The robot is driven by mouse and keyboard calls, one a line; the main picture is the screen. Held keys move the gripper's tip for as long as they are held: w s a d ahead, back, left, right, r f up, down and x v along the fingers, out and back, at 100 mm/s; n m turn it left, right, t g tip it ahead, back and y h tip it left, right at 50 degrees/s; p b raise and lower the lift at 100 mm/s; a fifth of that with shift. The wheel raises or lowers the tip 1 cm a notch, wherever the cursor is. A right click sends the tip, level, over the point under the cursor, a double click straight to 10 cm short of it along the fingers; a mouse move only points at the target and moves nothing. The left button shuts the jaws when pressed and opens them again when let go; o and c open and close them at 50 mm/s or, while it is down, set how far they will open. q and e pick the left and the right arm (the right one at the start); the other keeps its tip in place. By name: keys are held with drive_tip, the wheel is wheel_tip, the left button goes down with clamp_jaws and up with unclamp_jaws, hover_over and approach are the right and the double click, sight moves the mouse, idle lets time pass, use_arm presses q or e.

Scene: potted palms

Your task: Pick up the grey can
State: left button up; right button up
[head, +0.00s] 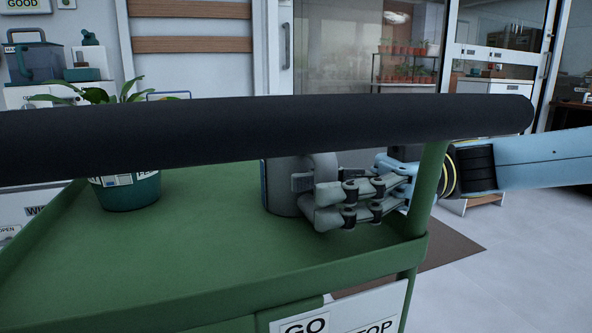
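The grey can (281,190) stands upright on the green cart's top, right of the middle in the head view. A thick grey curved part, like a handle, shows at its right side. My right gripper (316,199) reaches in from the right, with its fingers close around that side of the can. The fingers overlap the grey part, so I cannot tell whether they grip it. The black bar hides the can's top. My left gripper is out of view.
The green cart (210,240) has a raised rim and a thick black handle bar (250,130) crossing in front. A potted plant in a green pot (130,192) stands at the left. The cart top between pot and can is clear.

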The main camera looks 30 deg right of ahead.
clamp_jaws()
idle(0.6)
